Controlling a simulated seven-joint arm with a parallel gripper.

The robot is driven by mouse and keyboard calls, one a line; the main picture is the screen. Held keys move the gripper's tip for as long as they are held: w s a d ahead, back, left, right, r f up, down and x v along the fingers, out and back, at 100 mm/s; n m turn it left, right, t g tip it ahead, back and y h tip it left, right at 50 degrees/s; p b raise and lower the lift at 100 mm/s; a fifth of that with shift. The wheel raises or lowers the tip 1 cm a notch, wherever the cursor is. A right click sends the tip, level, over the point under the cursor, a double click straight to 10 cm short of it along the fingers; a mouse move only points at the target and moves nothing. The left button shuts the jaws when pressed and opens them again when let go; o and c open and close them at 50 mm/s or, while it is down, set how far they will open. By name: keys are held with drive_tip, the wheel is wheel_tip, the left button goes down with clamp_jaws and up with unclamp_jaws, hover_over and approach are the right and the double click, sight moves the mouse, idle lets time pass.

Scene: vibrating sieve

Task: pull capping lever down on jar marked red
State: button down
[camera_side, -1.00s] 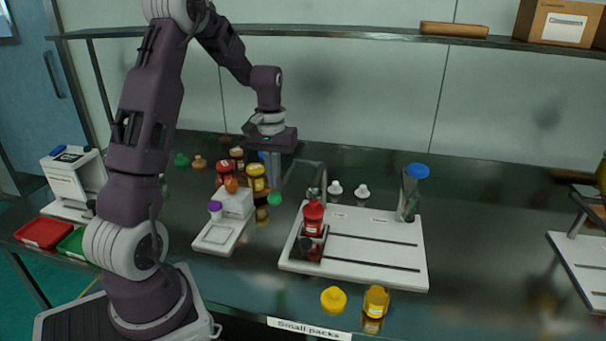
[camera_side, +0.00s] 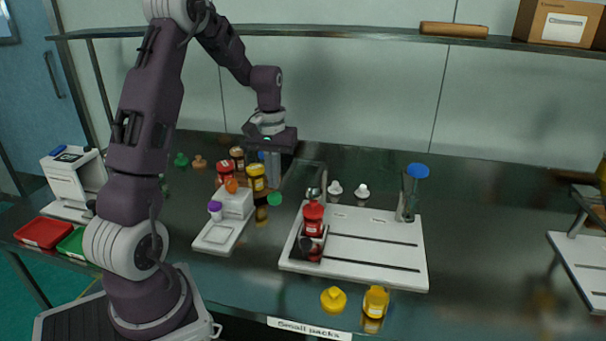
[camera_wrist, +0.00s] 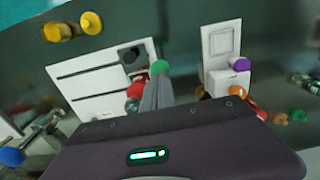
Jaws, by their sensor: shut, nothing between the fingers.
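A jar with a red top (camera_side: 313,220) stands upright in a dark holder at the left end of a white board (camera_side: 350,268). In the wrist view the red top (camera_wrist: 135,90) is partly hidden by my fingers. A grey post with a blue top (camera_side: 417,171) rises at the board's far right corner. A thin grey frame and a round metal part (camera_side: 314,193) are just behind the jar. I cannot tell which part is the lever. My gripper (camera_side: 272,187) is shut and empty, pointing down, behind and left of the red-topped jar, apart from it.
A white device with a purple cap (camera_side: 216,207) stands left of the board. Red and yellow-topped jars (camera_side: 256,178) crowd beside my gripper. A green cap (camera_side: 275,199) lies near my fingertips. Yellow items (camera_side: 333,299) stand at the front.

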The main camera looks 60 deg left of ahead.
sight(274, 192)
drive_tip(key=shift+f, duration=0.1)
drive_tip(key=shift+f, duration=1.75)
wheel_tip(274, 192, up, 8)
drive_tip(key=shift+r, duration=0.1)
idle(0.3)
drive_tip(key=s+d+r+m+t, duration=0.25)
drive_tip(key=d+r, duration=0.25)
drive_tip(key=d, duration=0.4)
drive_tip(key=s+d+r+m+t, duration=0.1)
drive_tip(key=s+d+r+m, duration=0.3)
drive_tip(key=d, duration=0.4)
drive_tip(key=s+d+m+t, duration=0.2)
drive_tip(key=s+d, duration=0.6)
drive_tip(key=s, duration=0.3)
drive_tip(key=shift+s+r, duration=0.3)
